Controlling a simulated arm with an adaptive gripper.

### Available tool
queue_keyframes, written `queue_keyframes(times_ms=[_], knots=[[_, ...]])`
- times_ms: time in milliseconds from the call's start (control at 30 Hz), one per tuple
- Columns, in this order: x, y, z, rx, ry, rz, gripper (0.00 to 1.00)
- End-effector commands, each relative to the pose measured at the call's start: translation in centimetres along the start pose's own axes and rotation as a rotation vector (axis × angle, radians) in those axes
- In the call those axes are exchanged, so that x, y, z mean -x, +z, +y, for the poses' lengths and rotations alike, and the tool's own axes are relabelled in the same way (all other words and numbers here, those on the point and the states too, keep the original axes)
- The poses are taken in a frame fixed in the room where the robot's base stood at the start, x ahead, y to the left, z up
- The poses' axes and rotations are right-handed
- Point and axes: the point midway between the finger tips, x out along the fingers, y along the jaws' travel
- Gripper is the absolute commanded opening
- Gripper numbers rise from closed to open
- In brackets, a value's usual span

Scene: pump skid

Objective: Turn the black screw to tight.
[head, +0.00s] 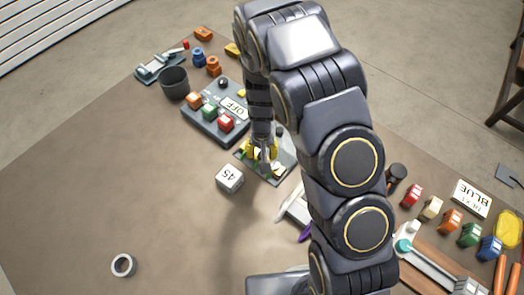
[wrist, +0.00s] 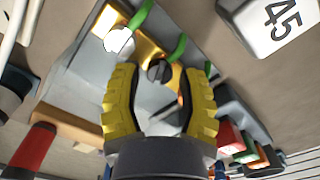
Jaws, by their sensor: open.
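The black screw (wrist: 159,71) is a dark, round slotted head set in a brass terminal block (wrist: 145,47) on a grey plate (wrist: 75,82). A silver-white screw (wrist: 119,40) sits beside it on the same brass, and green wires (wrist: 178,48) run into the block. My gripper (wrist: 160,95) is open, with its yellow fingers either side of the black screw in the wrist view. I cannot tell whether they touch it. In the head view my gripper (head: 262,152) is low over the plate (head: 280,170), and the black screw is hidden there.
A white cube marked 45 (head: 229,178) stands just left of the plate. A button box (head: 208,123) with an OFF sign is behind it, near a black cup (head: 174,82). Coloured blocks (head: 450,220) stand at the right. The left front is clear except for a white ring (head: 123,265).

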Motion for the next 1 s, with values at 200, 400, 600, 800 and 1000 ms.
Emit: queue_keyframes(times_ms=[200,400,600,800,1000], knots=[[2.7,-0.2,0.0,0.000,-0.001,0.010,0.39],[6.8,-0.2,0.0,0.000,-0.001,0.009,0.39],[10.2,-0.1,0.0,0.000,-0.001,0.003,0.39],[11.8,0.0,0.0,-0.001,0.000,0.002,0.39],[11.9,0.0,0.0,-0.001,0.001,0.000,0.39]])
